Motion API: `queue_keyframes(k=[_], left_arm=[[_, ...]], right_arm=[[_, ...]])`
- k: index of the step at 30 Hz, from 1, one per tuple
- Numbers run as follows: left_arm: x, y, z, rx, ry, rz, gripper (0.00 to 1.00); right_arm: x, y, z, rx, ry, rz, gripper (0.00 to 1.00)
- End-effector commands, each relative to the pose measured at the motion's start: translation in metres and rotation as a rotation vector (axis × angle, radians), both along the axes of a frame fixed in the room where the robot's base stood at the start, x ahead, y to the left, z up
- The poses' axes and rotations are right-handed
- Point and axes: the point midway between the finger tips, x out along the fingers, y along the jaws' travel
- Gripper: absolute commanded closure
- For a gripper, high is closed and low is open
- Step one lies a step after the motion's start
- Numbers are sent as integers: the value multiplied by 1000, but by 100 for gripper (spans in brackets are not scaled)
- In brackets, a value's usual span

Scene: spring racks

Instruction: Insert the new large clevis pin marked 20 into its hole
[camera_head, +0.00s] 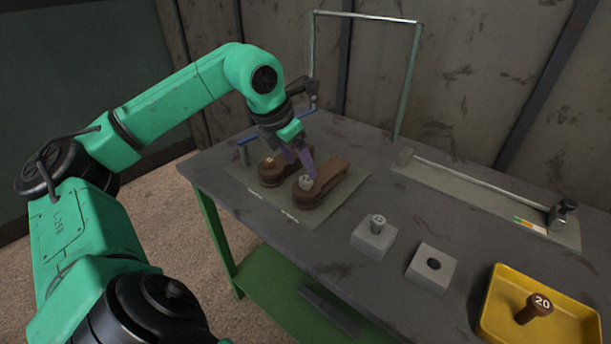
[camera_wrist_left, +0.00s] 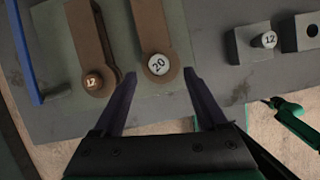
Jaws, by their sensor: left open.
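A brown pin marked 20 (camera_head: 533,308) lies in the yellow tray (camera_head: 485,318). A pale pin marked 20 (camera_wrist_left: 158,64) sits in the end of the right brown clevis arm (camera_head: 333,178). A copper-coloured pin, apparently marked 12 (camera_wrist_left: 93,81), sits in the left clevis arm (camera_wrist_left: 88,35). My left gripper (camera_head: 297,165) is open and empty over the clevis arms. In the left wrist view its fingertips (camera_wrist_left: 160,77) lie to either side of the pale pin marked 20, not closed on it. My right gripper is not clearly seen.
A grey block holds a pale pin marked 12 (camera_head: 378,222); beside it stands a grey block with an empty hole (camera_head: 433,264). A bar fixture (camera_head: 480,183) lies at the back right. A metal frame (camera_head: 368,16) rises behind the clevis plate. A blue bar (camera_wrist_left: 22,50) is left of the clevis arms.

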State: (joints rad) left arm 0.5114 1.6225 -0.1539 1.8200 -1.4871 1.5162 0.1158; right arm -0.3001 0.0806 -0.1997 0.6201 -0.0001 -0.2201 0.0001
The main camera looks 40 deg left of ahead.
Motion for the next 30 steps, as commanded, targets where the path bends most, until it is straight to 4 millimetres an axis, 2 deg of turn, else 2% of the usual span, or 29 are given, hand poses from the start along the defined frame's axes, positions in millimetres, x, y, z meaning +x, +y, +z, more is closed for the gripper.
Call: queue_keyframes(k=[1,4,9,13,30], left_arm=[[-5,2,16,4,-4,3,25],[-17,3,44,3,-3,3,25],[-30,5,74,1,-2,3,25],[-33,5,80,0,-1,1,25],[-33,5,79,0,-2,1,25]], right_arm=[[0,0,2,0,0,0,50],[0,0,6,0,0,0,50],[0,0,11,0,0,0,50],[0,0,11,0,0,0,50],[0,0,11,0,0,0,50]])
